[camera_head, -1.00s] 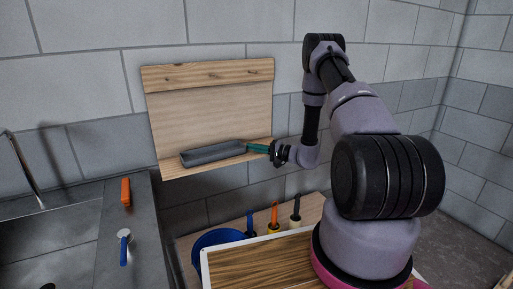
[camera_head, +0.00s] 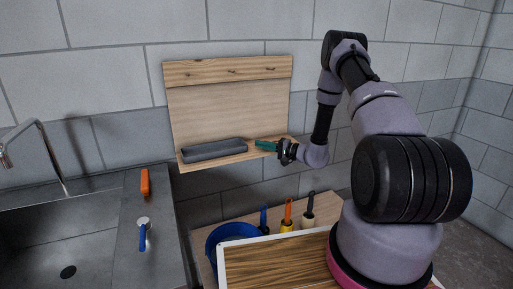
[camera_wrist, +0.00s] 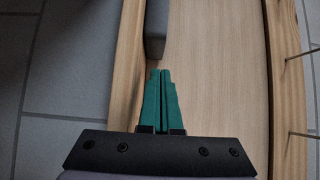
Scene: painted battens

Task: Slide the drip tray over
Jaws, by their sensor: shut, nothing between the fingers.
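The drip tray (camera_head: 214,150), long and dark grey, lies on the ledge of the wooden wall shelf (camera_head: 228,112), at the ledge's left end. Its near end also shows at the top of the wrist view (camera_wrist: 156,32). My gripper (camera_head: 257,143) reaches in from the right, low over the ledge. Its green fingers (camera_wrist: 160,72) are shut together with nothing between them. The fingertips point at the tray's right end, with a small gap between. Most of the tray is outside the wrist view.
The shelf has a raised back board with pegs (camera_head: 232,71). The ledge right of the tray is bare apart from my gripper. Below are a blue bucket (camera_head: 222,237), several coloured handles and a white-edged wooden board (camera_head: 270,262). A sink (camera_head: 70,240) is at left.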

